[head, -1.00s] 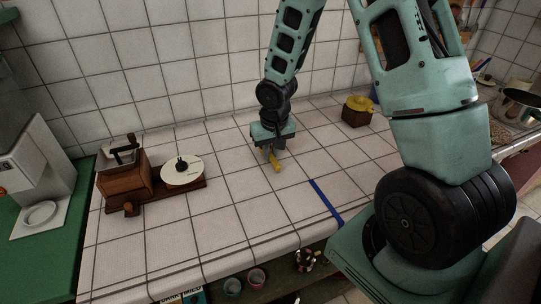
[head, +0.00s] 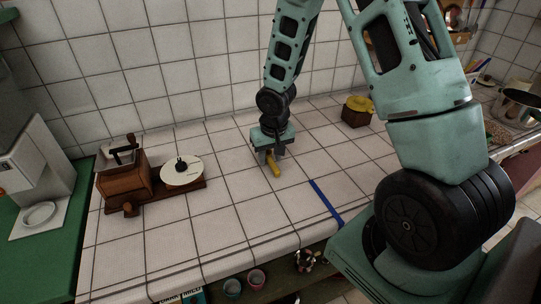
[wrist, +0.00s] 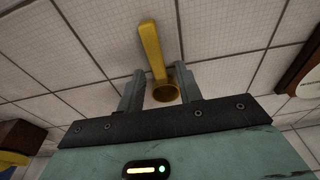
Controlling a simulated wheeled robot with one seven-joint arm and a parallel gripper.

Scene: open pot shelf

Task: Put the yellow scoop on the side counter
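The yellow scoop (head: 274,166) lies on the white-tiled counter (head: 225,225), to the left of a blue strip. My gripper (head: 273,157) points down right above it. In the wrist view, the scoop's handle (wrist: 152,48) stretches away from me and its round cup (wrist: 166,93) sits between my fingers. My gripper (wrist: 160,85) is open there, with a gap between a finger and the scoop. The fingers hide part of the scoop in the head view.
A wooden coffee grinder (head: 124,181) and a board with a white disc (head: 182,172) stand to the left. A brown block with a yellow top (head: 357,111) stands back right. The blue strip (head: 326,202) crosses the counter. The counter's front middle is clear.

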